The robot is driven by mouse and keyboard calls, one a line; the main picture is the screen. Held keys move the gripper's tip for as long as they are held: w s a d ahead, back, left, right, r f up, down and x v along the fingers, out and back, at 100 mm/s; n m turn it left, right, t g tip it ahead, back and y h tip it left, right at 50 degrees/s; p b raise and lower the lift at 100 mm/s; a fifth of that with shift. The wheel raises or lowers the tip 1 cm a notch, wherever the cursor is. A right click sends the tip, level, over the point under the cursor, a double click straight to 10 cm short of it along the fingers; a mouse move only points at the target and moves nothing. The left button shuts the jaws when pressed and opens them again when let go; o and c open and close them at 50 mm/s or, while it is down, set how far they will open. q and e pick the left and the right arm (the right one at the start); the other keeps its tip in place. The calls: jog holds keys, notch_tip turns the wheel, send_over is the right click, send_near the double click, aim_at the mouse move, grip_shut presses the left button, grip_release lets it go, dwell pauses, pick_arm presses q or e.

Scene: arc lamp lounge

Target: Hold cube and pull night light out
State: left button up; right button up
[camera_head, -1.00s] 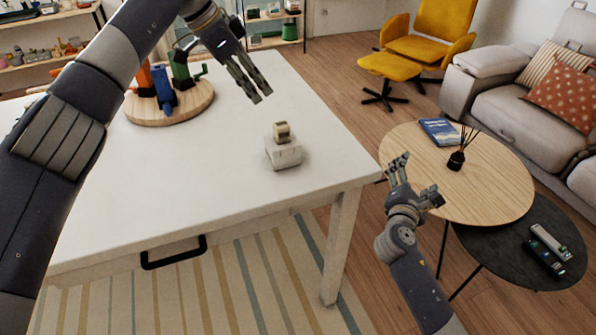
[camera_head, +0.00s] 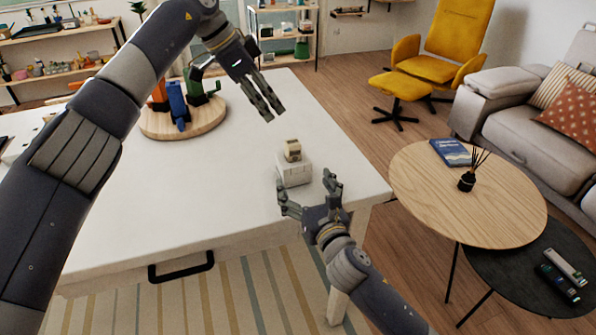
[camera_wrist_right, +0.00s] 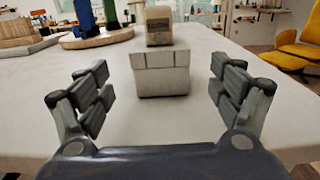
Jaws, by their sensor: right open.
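A white cube (camera_head: 294,172) stands on the white table near its right front corner. The night light (camera_head: 292,150), a small beige block, sits on top of it. In the right wrist view the cube (camera_wrist_right: 160,72) is centred beyond my open fingers, with the night light (camera_wrist_right: 159,26) above. My right gripper (camera_head: 310,198) is open and empty, in front of the cube and apart from it. My left gripper (camera_head: 275,116) hangs above the table, behind and left of the night light, holding nothing visible. Its two fingers look close together; their opening is unclear.
A round wooden board (camera_head: 208,122) with coloured figures stands at the table's back left. A round wooden side table (camera_head: 430,195) with a book and reed diffuser is to the right. The table between the board and the cube is clear.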

aim_at(293, 163)
jog(key=x, duration=0.9)
jog(key=c, duration=1.4)
